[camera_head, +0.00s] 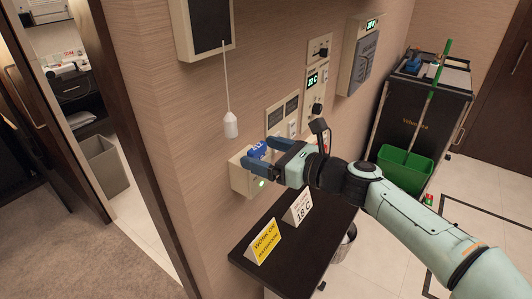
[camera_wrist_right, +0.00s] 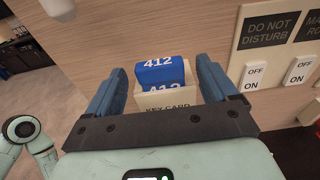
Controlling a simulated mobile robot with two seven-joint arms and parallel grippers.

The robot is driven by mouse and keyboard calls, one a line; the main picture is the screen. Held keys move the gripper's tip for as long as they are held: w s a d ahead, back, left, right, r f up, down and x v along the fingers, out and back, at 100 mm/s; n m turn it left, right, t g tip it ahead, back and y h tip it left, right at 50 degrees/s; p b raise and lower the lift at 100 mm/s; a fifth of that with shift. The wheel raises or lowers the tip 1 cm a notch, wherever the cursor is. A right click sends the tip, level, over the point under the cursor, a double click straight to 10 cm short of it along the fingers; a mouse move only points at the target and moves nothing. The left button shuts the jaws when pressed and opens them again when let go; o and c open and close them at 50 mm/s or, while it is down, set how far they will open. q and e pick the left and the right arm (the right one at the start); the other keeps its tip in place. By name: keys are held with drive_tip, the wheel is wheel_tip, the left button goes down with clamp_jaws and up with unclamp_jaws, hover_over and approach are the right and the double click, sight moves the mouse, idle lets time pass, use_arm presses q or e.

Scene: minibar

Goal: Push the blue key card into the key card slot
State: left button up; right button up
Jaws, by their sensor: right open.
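The blue key card (camera_wrist_right: 158,71), marked 412, stands at the top of the cream key card slot box (camera_wrist_right: 168,101) on the wall. Its lower part is hidden behind the box's front, so I cannot tell how deep it sits. In the head view the card (camera_head: 257,150) shows partly behind my fingers, and the slot box (camera_head: 240,176) has a small green light. My right gripper (camera_head: 262,158) is open at the box. In the right wrist view its fingers (camera_wrist_right: 158,82) stand on both sides of the card, with gaps between. My left gripper is not in view.
Wall switches (camera_wrist_right: 275,75) and a thermostat panel (camera_head: 317,80) are right of the slot. A white pull cord (camera_head: 230,122) hangs above it. A dark shelf (camera_head: 292,245) with two small signs lies below. A cart (camera_head: 425,110) with a green bin stands at the right.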

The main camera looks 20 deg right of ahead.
drive_tip(key=shift+s+d, duration=0.1)
drive_tip(key=v, duration=1.3)
drive_tip(key=shift+s, duration=0.1)
